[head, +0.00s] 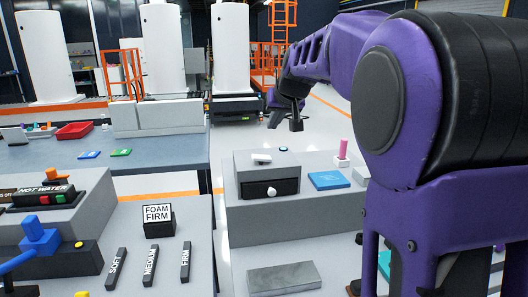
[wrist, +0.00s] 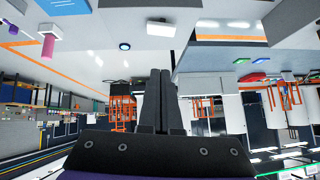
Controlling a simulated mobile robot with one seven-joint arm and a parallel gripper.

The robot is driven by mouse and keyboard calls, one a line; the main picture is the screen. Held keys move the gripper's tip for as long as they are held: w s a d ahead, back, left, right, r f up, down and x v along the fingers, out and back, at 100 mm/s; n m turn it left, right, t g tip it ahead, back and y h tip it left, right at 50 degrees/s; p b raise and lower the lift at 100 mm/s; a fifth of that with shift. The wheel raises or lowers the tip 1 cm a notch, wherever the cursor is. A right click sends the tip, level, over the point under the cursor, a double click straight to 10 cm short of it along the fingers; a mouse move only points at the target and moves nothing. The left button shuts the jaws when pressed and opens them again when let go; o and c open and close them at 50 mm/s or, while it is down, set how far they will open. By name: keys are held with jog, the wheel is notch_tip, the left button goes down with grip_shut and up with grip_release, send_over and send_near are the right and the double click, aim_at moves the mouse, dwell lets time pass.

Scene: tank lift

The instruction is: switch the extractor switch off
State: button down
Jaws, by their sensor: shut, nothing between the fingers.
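A grey box (head: 245,178) has a small white switch-like piece (head: 262,158) and a round blue button (head: 283,149) on its top. No label naming the extractor switch is readable, so I cannot tell for sure which piece it is. The wrist view is upside down and shows the white piece (wrist: 160,28) and the blue button (wrist: 124,46) beyond my fingertips. My gripper (head: 296,125) is shut and empty, in the air above the box. Its fingers (wrist: 160,73) are together and appear apart from both pieces.
A pink cylinder (head: 343,148) on a white base and a blue pad (head: 328,180) lie right of the box. A black drawer-like front with a white knob (head: 271,191) is below. Left is a bench with a FOAM FIRM block (head: 158,219) and a blue lever (head: 38,235).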

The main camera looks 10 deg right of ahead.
jog(key=shift+a+r+b, duration=0.15)
jog(key=shift+a+b, duration=0.15)
jog(key=shift+b, duration=0.25)
send_over(257, 155)
jog(key=s+d, duration=0.1)
jog(key=s, duration=0.2)
notch_tip(257, 155, down, 7)
jog(key=shift+d+f+b, duration=0.1)
jog(key=shift+f+b, duration=0.05)
jog(key=shift+b, duration=0.2)
jog(key=shift+a+f+b, duration=0.25)
jog(key=shift+f+b, duration=0.1)
jog(key=shift+f, duration=0.9)
jog(key=shift+a+f, duration=0.1)
jog(key=shift+f, duration=0.5)
